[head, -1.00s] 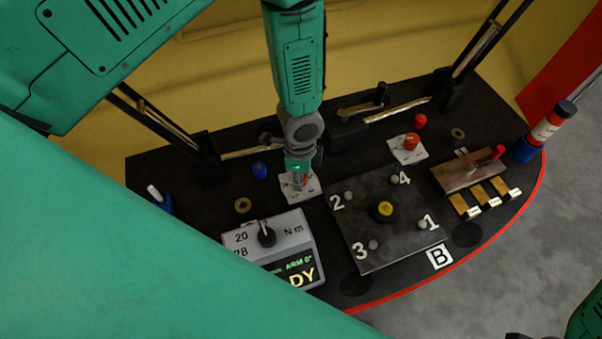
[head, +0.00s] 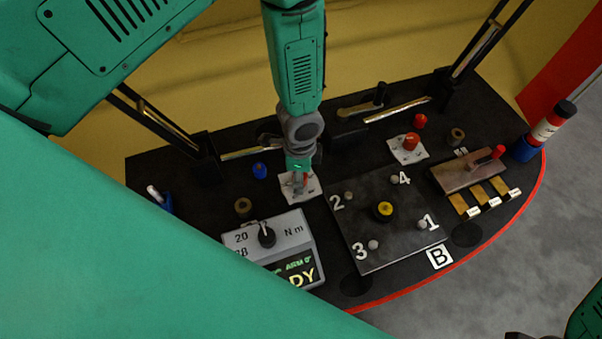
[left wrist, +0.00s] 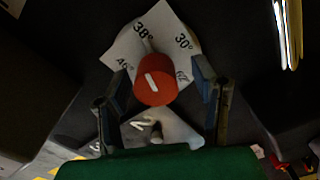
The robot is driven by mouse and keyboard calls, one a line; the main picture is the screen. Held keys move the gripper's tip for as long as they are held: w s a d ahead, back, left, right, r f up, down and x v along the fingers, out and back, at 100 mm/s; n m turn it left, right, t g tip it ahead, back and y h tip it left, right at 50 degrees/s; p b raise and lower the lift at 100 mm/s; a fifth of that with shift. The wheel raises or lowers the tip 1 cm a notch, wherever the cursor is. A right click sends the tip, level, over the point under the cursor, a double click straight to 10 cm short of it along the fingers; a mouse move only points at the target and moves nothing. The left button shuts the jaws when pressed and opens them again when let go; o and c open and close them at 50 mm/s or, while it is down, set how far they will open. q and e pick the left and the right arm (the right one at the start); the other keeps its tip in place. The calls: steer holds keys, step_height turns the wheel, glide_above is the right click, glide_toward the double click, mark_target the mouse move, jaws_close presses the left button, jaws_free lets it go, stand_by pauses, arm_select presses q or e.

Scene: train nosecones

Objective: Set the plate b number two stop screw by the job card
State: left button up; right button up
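Plate B (head: 395,235) is a dark square plate with a yellow-topped centre knob (head: 385,209) and small grey screws beside the numbers 1 to 4. Stop screw two (head: 349,196) is at its upper left corner. My left gripper (head: 300,184) points down over a white dial card (head: 313,188) left of the plate. In the left wrist view, a red knob (left wrist: 155,82) with a white mark stands between its fingers on the card (left wrist: 124,50), which reads 38° and 30°. The fingers are apart, with gaps beside the knob.
A grey torque box (head: 285,235) reading 20, 28 and N m has a black knob and lit display. Another red knob (head: 412,140) sits on a card behind the plate. A tray with brass tabs (head: 478,199) and a red-white-blue post (head: 545,128) stand right.

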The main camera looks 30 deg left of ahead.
arm_select(q)
step_height(320, 180, up, 12)
stand_by(0.6)
steer(key=shift+f, duration=0.1)
